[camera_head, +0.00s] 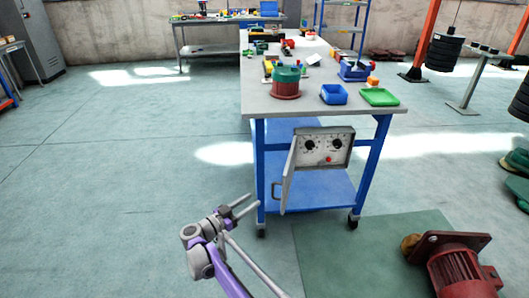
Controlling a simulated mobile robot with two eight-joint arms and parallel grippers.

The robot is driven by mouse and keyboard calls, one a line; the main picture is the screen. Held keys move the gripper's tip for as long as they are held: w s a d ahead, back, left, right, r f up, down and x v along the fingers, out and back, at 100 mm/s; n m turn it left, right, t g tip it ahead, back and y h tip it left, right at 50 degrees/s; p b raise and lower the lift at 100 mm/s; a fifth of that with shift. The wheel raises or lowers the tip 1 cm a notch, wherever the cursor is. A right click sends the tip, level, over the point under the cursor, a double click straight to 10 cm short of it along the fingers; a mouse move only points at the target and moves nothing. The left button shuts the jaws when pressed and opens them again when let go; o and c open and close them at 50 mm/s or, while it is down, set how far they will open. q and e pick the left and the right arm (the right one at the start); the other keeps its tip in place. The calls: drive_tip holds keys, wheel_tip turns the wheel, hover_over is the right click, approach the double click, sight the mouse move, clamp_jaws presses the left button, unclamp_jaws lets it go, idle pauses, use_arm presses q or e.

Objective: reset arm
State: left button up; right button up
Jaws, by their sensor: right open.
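My right gripper (241,206) shows at the bottom centre, at the end of its purple and grey arm. Its two thin fingers are apart with nothing between them. It is in the air over the floor, just left of the near leg of the blue workbench (262,103). My left gripper and arm are not in view.
The workbench carries a red and green cylindrical part (286,84), a blue bin (334,94) and a green tray (379,97). A control panel box (323,149) hangs at its near end. A red motor (462,267) is at lower right. The left floor is clear.

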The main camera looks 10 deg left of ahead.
drive_tip(key=w+d+r+n+t+y, duration=0.1)
drive_tip(key=w+d+r+t+y, duration=0.15)
drive_tip(key=r, duration=0.35)
drive_tip(key=w+d+r+n+t+y, duration=0.2)
drive_tip(key=w+r+y, duration=0.1)
drive_tip(key=r, duration=0.4)
drive_tip(key=s+d+r+n+y, duration=0.4)
drive_tip(key=d+r+n+y, duration=0.1)
drive_tip(key=r+y, duration=0.25)
drive_tip(key=s+d+f+g, duration=0.5)
drive_tip(key=s+d+f, duration=0.2)
drive_tip(key=s, duration=0.8)
drive_tip(key=s+d+f+g+h, duration=0.1)
drive_tip(key=s+d+f+g, duration=0.45)
drive_tip(key=s, duration=0.95)
drive_tip(key=s+d+f+g, duration=0.3)
drive_tip(key=s+d+f, duration=0.6)
drive_tip(key=s, duration=0.6)
use_arm(q)
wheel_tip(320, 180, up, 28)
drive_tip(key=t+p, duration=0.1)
drive_tip(key=p, duration=2.3)
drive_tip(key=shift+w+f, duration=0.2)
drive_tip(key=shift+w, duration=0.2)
use_arm(e)
wheel_tip(320, 180, up, 28)
drive_tip(key=shift+d+f+t, duration=0.2)
drive_tip(key=shift+t, duration=0.1)
